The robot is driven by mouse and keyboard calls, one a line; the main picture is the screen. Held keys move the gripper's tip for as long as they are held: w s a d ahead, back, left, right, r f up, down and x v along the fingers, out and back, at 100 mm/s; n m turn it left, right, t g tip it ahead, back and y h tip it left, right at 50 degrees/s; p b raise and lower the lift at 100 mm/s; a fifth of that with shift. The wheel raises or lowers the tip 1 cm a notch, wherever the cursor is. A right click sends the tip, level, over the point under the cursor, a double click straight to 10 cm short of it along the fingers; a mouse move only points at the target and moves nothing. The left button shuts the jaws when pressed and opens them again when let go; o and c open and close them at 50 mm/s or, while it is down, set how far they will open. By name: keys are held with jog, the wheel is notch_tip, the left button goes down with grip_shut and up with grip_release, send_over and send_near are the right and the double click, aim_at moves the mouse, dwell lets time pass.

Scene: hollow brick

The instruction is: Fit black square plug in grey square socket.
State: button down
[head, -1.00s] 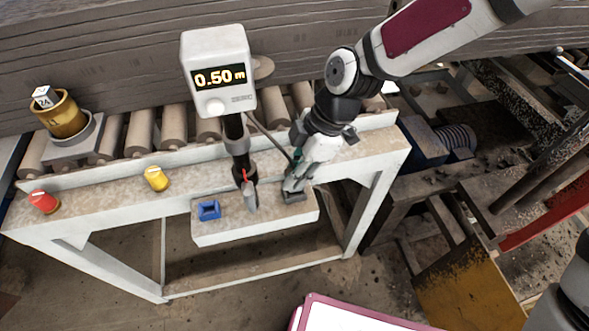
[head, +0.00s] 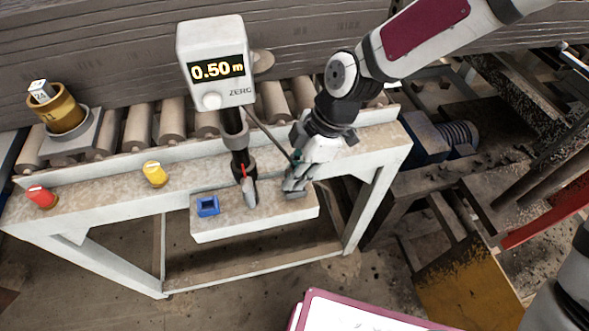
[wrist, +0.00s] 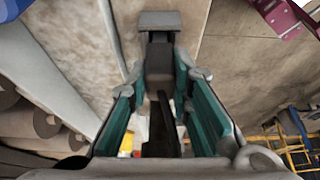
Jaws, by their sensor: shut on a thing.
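My gripper (head: 295,181) reaches down over the right end of the pale block on the bench front. In the wrist view its teal-padded fingers (wrist: 160,88) are shut on the black square plug (wrist: 159,57). The grey square socket (wrist: 160,20) shows just beyond the plug, in line with it. In the head view the socket (head: 296,194) is mostly hidden by the fingertips. I cannot tell whether the plug's end is inside the socket or only at its mouth.
A blue square socket (head: 208,206) sits on the block's left part. A gauge reading 0.50 m (head: 216,68) stands close left of my gripper, its post coming down to the block. Yellow (head: 154,173) and red (head: 41,196) knobs are farther left. Rollers line the back.

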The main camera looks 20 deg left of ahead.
jog(key=c, duration=1.4)
grip_release()
jog(key=shift+o, duration=0.2)
jog(key=v, duration=1.2)
